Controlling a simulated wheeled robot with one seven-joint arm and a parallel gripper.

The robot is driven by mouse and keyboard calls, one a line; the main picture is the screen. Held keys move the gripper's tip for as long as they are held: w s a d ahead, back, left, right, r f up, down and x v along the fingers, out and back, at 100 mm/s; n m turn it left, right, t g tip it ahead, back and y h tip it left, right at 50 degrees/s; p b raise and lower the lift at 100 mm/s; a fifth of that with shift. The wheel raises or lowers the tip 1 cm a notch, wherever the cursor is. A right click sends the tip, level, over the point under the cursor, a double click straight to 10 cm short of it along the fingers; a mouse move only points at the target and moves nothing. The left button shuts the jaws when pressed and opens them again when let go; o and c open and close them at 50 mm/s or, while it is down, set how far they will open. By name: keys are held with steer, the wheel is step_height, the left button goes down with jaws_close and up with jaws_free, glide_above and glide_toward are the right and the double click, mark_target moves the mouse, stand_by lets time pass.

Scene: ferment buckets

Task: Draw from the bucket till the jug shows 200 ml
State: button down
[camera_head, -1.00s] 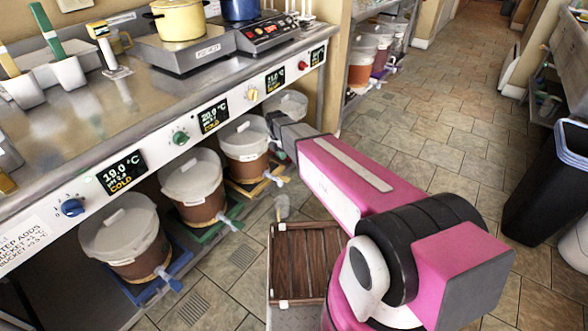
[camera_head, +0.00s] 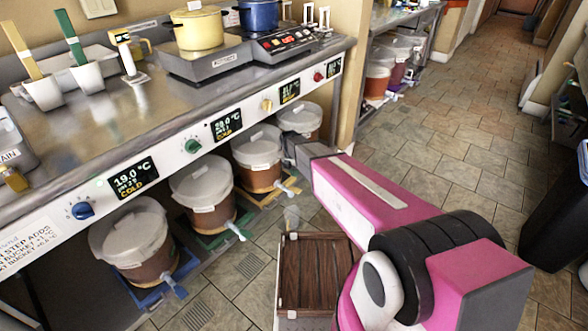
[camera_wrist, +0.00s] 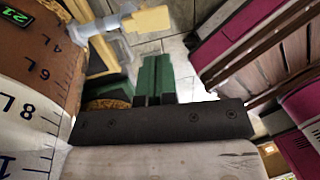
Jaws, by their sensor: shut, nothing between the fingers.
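Several lidded buckets of brown liquid stand under the counter in the head view: one on a blue tray (camera_head: 135,240), one on a green tray (camera_head: 203,190), one on a yellow tray (camera_head: 257,160), one farther back (camera_head: 300,118). My gripper (camera_wrist: 153,68) has green fingers, shut and empty, near that tap. The gripper is hidden in the head view.
A slatted wooden crate (camera_head: 318,270) stands on the floor before the buckets and shows at right in the wrist view (camera_wrist: 265,50). The counter (camera_head: 150,100) above carries pots and control displays. A dark bin (camera_head: 560,215) stands right; tiled floor between is clear.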

mark_target(299, 191)
steer(key=f, duration=0.3)
steer(key=d+f, duration=0.1)
steer(key=f, duration=0.2)
steer(key=s+f, duration=0.1)
steer(key=f, duration=0.2)
steer(key=shift+d, duration=0.15)
steer(key=shift+s+d+f+t+y, duration=0.35)
steer(key=shift+t+y, duration=0.35)
steer(key=shift+y, duration=0.2)
steer(key=shift+f+t+y, duration=0.45)
steer(key=shift+t+y, duration=0.05)
steer(key=shift+y, duration=0.1)
stand_by(5.5)
